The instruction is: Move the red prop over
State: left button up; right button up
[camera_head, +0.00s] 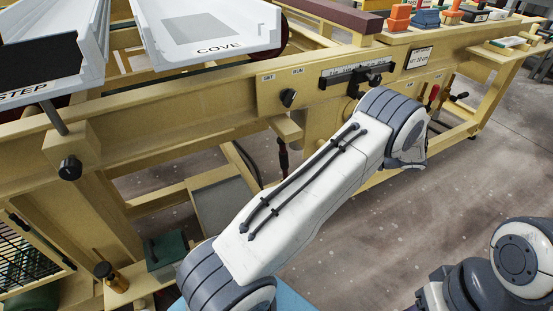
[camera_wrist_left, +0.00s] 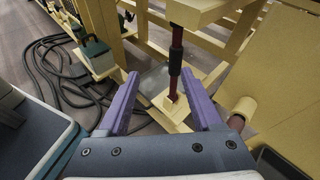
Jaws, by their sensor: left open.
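The red prop (camera_wrist_left: 175,83) is a dark red upright post with a black sleeve around its middle. In the left wrist view its top meets the underside of a yellow block (camera_wrist_left: 196,10), and its foot is on a yellow wooden part below. In the head view the prop (camera_head: 283,157) shows small under the machine's front rail. My left gripper (camera_wrist_left: 160,78) is open, with its purple fingers to either side of the prop in the picture. The prop appears beyond the fingertips, and I see no contact. My right gripper is out of view.
The yellow wooden machine frame (camera_head: 200,112) carries a knob panel and two light grey trays, one marked COVE (camera_head: 240,55). Black cables (camera_wrist_left: 62,75) lie on the floor at left in the wrist view. A green box (camera_head: 166,250) sits low at left. Open floor (camera_head: 370,225) lies to the right.

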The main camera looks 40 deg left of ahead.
aim_at(285, 165)
pick_arm(q)
jog(key=w+a+f+g+y, duration=0.1)
jog(key=a+f+g+y, duration=0.15)
jog(key=a+f, duration=0.4)
jog(key=w+b+x, duration=0.1)
jog(key=x, duration=0.9)
jog(key=shift+s+a+r+m+y, duration=0.3)
jog(key=shift+a+r+y, duration=0.2)
jog(key=shift+a, duration=0.1)
jog(key=shift+t, duration=0.25)
grip_shut()
jog(key=shift+d+f, duration=0.1)
